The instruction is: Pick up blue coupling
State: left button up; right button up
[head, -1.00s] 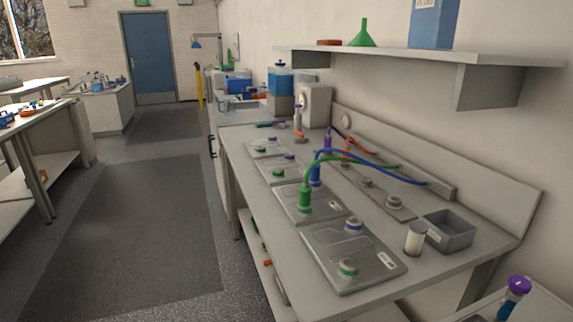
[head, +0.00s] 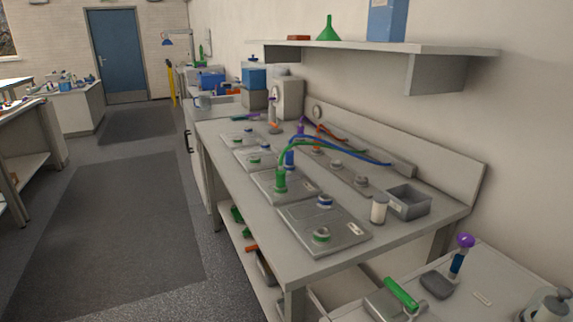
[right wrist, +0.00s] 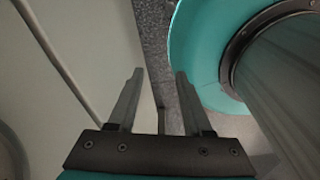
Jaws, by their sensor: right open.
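The blue coupling (head: 289,159) stands upright in the head view, with a blue hose curving from its top toward the back right. It stands just behind the green coupling (head: 281,180), at the back of a grey plate (head: 265,186) on the bench. Its foot is partly hidden. My right gripper (right wrist: 159,74) shows in the right wrist view, open and empty, over the floor and away from the bench top. Neither gripper shows in the head view.
The front plate (head: 338,230) has blue- and green-ringed sockets. A white jar (head: 379,209) and grey bin (head: 409,204) stand to its right. A shelf (head: 385,47) overhangs the back. A lower table (head: 450,296) with tools is front right. The floor aisle at left is clear.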

aim_at(289, 154)
jog(key=i+j+z, duration=0.1)
jog(key=i+j, duration=0.15)
jog(key=i+j+z, duration=0.25)
jog(key=i+j, duration=0.2)
jog(key=j, duration=0.2)
jog(key=i+j+z, duration=0.1)
jog(key=j, duration=0.25)
jog(key=i+j+z, duration=0.1)
jog(key=i+j, duration=0.2)
jog(key=i+j+z, duration=0.15)
jog(key=j, duration=0.25)
jog(key=i+j+z, duration=0.1)
jog(key=j, duration=0.3)
jog(key=i, duration=0.1)
